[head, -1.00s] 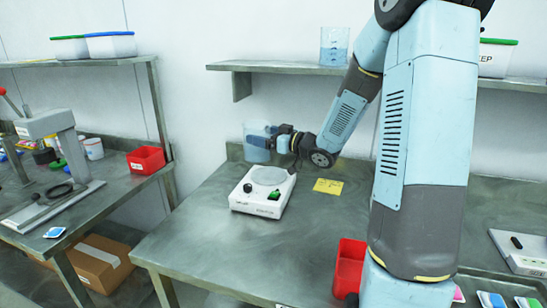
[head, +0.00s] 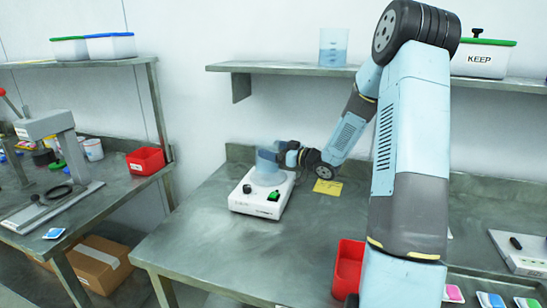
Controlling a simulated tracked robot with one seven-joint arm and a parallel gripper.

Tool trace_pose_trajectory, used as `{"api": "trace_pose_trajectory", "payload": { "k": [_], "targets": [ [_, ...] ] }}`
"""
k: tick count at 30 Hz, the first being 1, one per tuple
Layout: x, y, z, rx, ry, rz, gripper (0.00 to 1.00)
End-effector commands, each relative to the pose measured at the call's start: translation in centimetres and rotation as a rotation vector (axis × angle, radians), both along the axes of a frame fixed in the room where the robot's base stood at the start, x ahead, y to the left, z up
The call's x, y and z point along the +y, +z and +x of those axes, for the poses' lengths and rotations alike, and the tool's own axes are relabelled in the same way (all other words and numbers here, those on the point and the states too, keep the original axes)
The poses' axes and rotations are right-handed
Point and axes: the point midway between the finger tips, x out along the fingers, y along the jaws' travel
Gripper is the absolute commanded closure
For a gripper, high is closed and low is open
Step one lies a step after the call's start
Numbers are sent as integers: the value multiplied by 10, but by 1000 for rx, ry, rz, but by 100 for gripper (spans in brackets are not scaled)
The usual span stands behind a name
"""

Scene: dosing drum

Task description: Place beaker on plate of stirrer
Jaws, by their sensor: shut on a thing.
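The white stirrer (head: 257,207) stands on the grey bench, with a knob and a green switch on its front. The beaker (head: 265,166), clear with bluish liquid, is upright over the stirrer's round plate (head: 273,181). Its base looks at or just above the plate; I cannot tell whether it touches. My gripper (head: 270,155) is shut on the beaker, reaching in from the right, and partly covers it.
A yellow note (head: 328,187) lies right of the stirrer. A red bin (head: 348,266) stands at the bench front beside my arm. Another beaker (head: 333,47) stands on the shelf (head: 290,68) above. The bench left of the red bin is clear.

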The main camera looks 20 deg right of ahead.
Motion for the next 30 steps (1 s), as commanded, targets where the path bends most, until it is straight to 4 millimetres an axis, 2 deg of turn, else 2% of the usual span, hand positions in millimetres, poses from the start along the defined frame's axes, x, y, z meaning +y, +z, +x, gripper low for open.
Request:
{"api": "trace_pose_trajectory", "payload": {
  "k": [3,6,17,18,20,30],
  "targets": [
    [1,-16,0,3,1,3,68],
    [1,-23,0,1,1,3,68],
    [1,-25,-1,0,1,1,68],
    [0,-26,-1,1,0,2,4],
    [0,-26,-1,1,0,2,0],
    [-4,-24,-4,2,-2,1,0]
  ]
}}
